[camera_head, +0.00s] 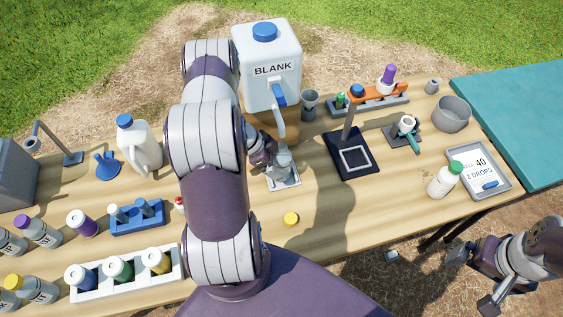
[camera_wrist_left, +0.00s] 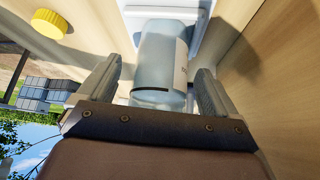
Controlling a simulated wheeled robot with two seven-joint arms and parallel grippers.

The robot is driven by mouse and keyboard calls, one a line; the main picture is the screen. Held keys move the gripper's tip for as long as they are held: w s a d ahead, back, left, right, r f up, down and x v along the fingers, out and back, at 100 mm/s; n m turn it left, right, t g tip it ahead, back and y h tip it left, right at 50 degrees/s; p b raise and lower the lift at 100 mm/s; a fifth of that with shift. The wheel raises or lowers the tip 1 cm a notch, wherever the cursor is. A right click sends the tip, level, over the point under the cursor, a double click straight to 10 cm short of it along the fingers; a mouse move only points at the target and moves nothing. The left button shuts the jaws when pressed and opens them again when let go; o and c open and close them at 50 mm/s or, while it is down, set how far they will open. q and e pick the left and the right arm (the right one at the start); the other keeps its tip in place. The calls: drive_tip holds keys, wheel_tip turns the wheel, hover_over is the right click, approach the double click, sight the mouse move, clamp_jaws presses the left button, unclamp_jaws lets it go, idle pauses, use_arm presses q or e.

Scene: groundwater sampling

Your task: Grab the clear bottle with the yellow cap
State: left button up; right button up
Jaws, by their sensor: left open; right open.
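A clear bottle (camera_head: 284,163) stands on a small white tray (camera_head: 287,182) below the spout of the jug marked BLANK. A loose yellow cap (camera_head: 291,218) lies on the table in front of it; it also shows in the left wrist view (camera_wrist_left: 49,23). My left gripper (camera_head: 270,154) is at the bottle. In the left wrist view the bottle (camera_wrist_left: 160,62) is between the open fingers (camera_wrist_left: 155,90), with gaps on both sides. My right gripper (camera_head: 472,273) is open and empty, off the table's front right.
The BLANK jug (camera_head: 268,72) stands on a wooden block behind the bottle. A black stand (camera_head: 352,155) is to the right. A white rack (camera_head: 128,272) with several capped bottles and a blue rack (camera_head: 137,220) are left. A white bottle (camera_head: 443,180) stands right.

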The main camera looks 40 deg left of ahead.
use_arm(q)
drive_tip(key=shift+w, duration=0.2)
drive_tip(key=shift+s, duration=0.1)
drive_tip(key=c, duration=1.3)
drive_tip(key=shift+r, duration=0.1)
